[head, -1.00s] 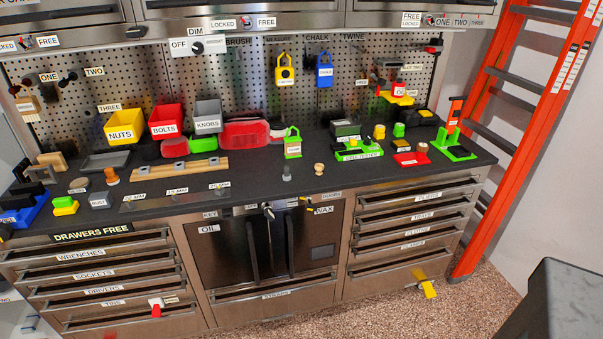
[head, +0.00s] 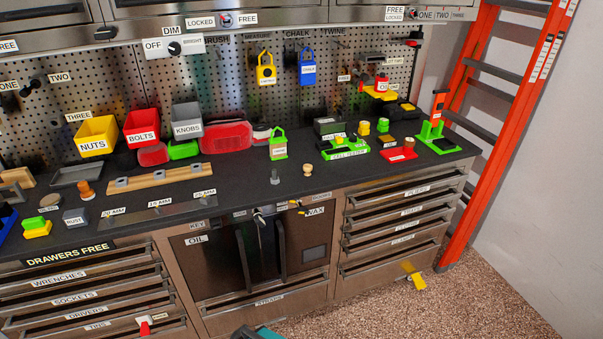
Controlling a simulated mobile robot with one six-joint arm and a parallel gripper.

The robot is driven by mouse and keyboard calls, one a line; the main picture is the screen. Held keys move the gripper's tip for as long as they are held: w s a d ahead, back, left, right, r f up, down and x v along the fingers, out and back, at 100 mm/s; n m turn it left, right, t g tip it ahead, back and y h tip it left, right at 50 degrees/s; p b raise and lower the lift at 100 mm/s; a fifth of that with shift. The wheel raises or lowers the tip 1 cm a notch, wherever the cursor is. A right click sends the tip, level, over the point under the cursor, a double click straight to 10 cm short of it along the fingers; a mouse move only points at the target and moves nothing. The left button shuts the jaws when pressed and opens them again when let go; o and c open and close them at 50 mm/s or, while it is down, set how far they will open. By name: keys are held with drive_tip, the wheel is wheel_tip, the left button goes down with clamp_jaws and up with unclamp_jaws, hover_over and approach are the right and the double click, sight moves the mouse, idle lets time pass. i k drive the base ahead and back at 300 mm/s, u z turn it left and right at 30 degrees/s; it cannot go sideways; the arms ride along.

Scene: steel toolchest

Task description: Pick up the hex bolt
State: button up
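A small grey upright piece (head: 275,176) with a wider foot stands on the dark worktop, near its front edge, above the oil cabinet. It looks like the hex bolt, but it is too small to be sure of its shape. A small tan wooden peg (head: 307,169) stands just right of it. A dark and teal shape (head: 257,332) at the bottom edge seems to be the end of my arm, low in front of the chest and well apart from the bolt. Its fingers cannot be made out.
A green tag stand (head: 278,146) is behind the bolt. A wooden rail (head: 157,179) lies to the left and a green tray (head: 347,152) to the right. Cabinet handles (head: 280,249) stick out below the worktop edge. An orange ladder (head: 492,95) stands at the right. The speckled floor (head: 440,312) is clear.

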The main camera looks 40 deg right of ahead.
sight(274, 180)
drive_tip(key=z, duration=0.8)
drive_tip(key=k, duration=0.95)
drive_tip(key=i, duration=0.75)
